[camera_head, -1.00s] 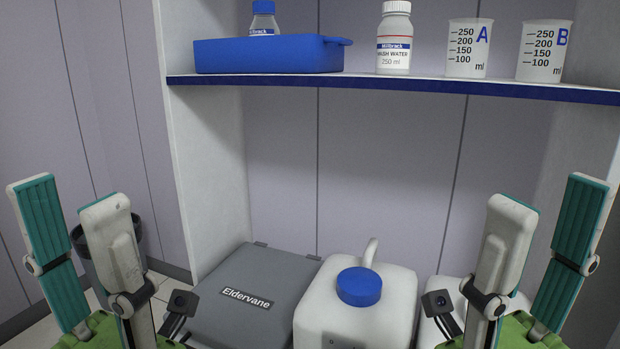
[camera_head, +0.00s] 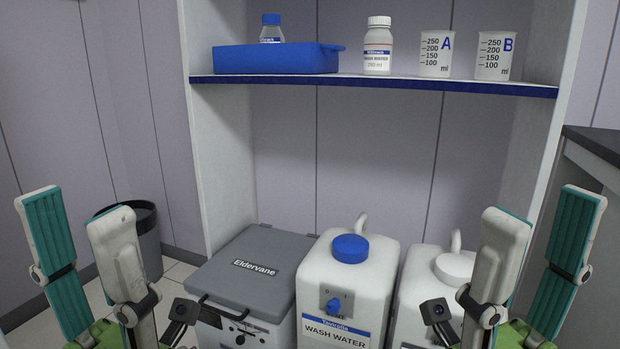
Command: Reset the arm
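My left gripper (camera_head: 82,240) is at the lower left, its two fingers spread apart with nothing between them. My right gripper (camera_head: 537,240) is at the lower right, its fingers also spread and empty. Both point upward, in front of the shelf unit, and touch nothing that I can see. The arms behind the grippers are mostly out of the picture.
A shelf (camera_head: 380,83) holds a blue tray (camera_head: 275,60) with a bottle (camera_head: 271,30), a wash water bottle (camera_head: 377,48), beaker A (camera_head: 435,55) and beaker B (camera_head: 494,57). Below stand a grey Eldervane box (camera_head: 252,268) and white canisters (camera_head: 346,275). A bin (camera_head: 148,240) and dark counter (camera_head: 598,142) flank them.

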